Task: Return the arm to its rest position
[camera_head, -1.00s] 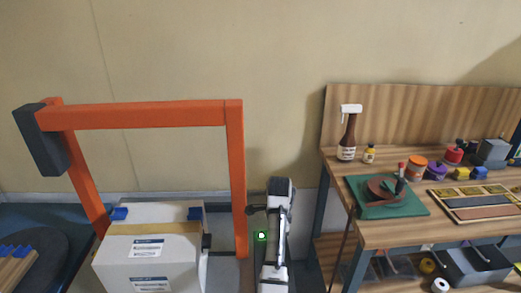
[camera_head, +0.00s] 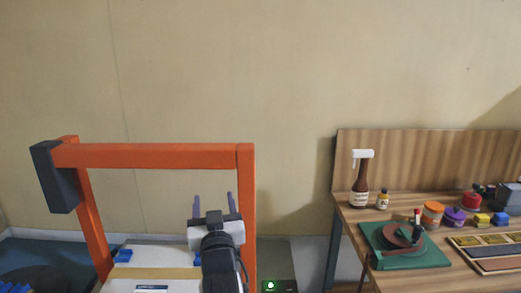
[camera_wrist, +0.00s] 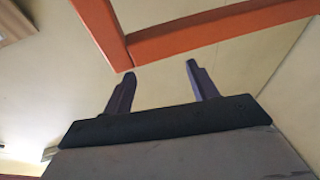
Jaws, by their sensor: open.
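My gripper (camera_head: 213,202) is raised in the head view, in front of the opening of the orange frame, with its two purple fingers pointing up. In the wrist view my gripper (camera_wrist: 157,75) shows two fingers spread wide apart with nothing between them. It is open and empty. The orange frame (camera_head: 150,155) shows behind it, and its bars also cross the top of the wrist view (camera_wrist: 220,27). My arm's lower links are cut off by the bottom edge of the head view.
A workbench (camera_head: 347,214) on the right holds a spray bottle (camera_head: 360,185), a green pad (camera_head: 385,255) and several jars. The wall area above the frame is clear.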

